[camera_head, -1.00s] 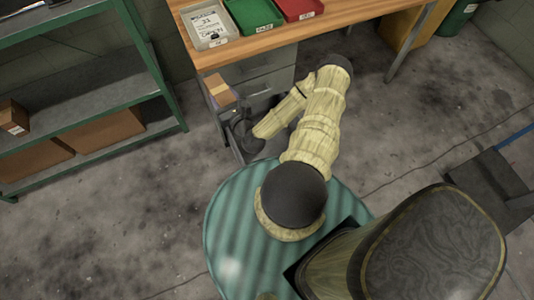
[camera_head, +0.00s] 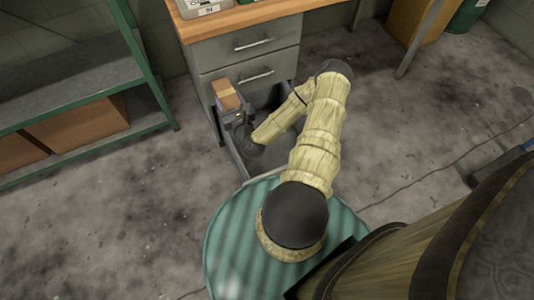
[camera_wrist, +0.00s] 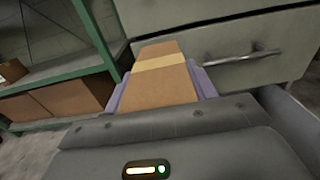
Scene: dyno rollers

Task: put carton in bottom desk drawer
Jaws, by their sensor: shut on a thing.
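The carton (camera_head: 226,95) is a small brown box with a paler tape band. My gripper (camera_head: 231,114) is shut on it, with a finger on each side, as the wrist view shows the carton (camera_wrist: 163,76) between the pale purple fingers of my gripper (camera_wrist: 161,85). The bottom desk drawer (camera_head: 235,156) is pulled out, and its open inside shows partly behind my arm. The carton is held above the left part of this drawer, near the drawer fronts. My arm hides much of the drawer's inside.
Two shut drawers with bar handles, the upper (camera_head: 250,42) and the middle (camera_head: 256,75), are above the open one. The wooden desktop (camera_head: 240,17) carries trays. A green shelf (camera_head: 100,107) with brown boxes stands at left. The floor between is clear.

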